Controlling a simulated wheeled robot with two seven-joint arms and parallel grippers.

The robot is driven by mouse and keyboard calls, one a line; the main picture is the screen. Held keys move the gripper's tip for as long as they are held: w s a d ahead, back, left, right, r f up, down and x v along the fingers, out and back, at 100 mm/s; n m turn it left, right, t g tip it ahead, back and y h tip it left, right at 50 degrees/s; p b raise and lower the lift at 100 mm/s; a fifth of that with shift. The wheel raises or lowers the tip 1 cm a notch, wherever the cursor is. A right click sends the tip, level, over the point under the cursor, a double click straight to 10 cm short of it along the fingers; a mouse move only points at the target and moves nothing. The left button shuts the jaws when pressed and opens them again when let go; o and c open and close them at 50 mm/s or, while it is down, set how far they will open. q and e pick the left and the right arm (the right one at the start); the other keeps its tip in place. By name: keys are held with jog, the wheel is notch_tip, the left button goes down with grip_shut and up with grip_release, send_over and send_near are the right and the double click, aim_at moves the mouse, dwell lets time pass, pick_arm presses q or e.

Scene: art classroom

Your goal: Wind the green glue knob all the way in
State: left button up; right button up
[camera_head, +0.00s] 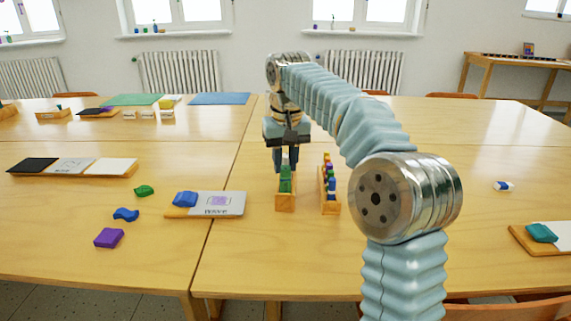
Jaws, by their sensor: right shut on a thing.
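The green glue (286,181) stands upright in a narrow wooden holder (285,203) near the middle of the table. My right gripper (285,165) points straight down over it, with its fingers shut on the top of the green glue. The knob itself is too small to make out apart from the rest of the glue, and the fingers partly cover it. How far the knob is wound in cannot be seen. My left gripper is not in view.
A second wooden rack (330,206) with several coloured pieces stands close to the right. A grey card on a board (230,205) with a blue lump lies to the left. Green, blue and purple (108,238) lumps lie further left. The table's right side is mostly clear.

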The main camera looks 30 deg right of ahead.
jog(key=n, duration=0.4)
jog(key=shift+y, duration=0.3)
jog(key=n, duration=0.3)
jog(key=shift+n, duration=0.3)
jog(key=o, duration=1.5)
jog(key=m, duration=0.5)
jog(key=m+h, duration=0.1)
jog(key=m, duration=0.5)
jog(key=shift+m, duration=0.3)
jog(key=c, duration=1.5)
